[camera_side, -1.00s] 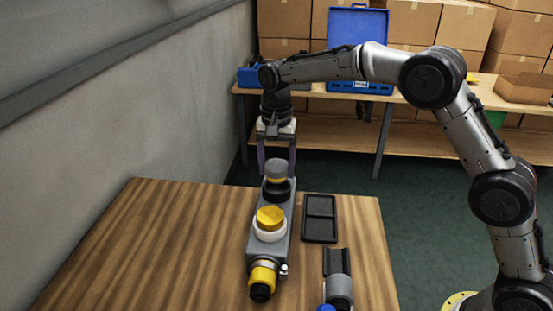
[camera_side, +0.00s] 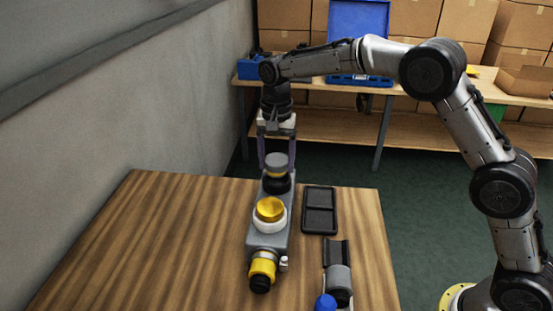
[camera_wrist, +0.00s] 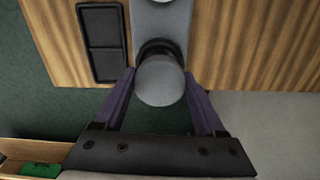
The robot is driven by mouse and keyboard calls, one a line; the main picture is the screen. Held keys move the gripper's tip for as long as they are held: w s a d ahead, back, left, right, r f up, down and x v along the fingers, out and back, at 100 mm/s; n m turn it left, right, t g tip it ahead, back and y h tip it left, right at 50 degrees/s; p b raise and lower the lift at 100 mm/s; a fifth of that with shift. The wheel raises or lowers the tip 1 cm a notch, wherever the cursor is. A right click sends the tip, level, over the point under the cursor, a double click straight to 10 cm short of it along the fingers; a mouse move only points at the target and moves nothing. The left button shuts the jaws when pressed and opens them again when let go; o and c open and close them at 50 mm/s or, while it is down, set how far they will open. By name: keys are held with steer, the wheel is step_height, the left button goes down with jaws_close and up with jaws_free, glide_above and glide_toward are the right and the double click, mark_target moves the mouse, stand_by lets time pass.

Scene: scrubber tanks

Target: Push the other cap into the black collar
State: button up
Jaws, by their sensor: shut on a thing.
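The grey cap (camera_side: 275,161), with a thin yellowish band at its lower edge, is upright at the black collar (camera_side: 276,185) on the far end of the grey tank block. I cannot tell how deep it sits. My gripper (camera_side: 276,166) points down, its two purple fingers on either side of the cap, shut on it. In the wrist view, the cap's round top (camera_wrist: 160,82) lies between the fingertips and covers most of the black collar (camera_wrist: 156,46). A yellow cap (camera_side: 270,209) sits in the white collar (camera_side: 268,223) nearer the camera.
A black two-part tray (camera_side: 319,211) lies right of the block. A black holder with a grey cylinder (camera_side: 338,280) and a blue-topped item (camera_side: 325,303) are nearer. The wooden table (camera_side: 160,235) is clear on the left; a wall rises beyond it.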

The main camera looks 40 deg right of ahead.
steer(key=shift+f, duration=1.45)
stand_by(1.7)
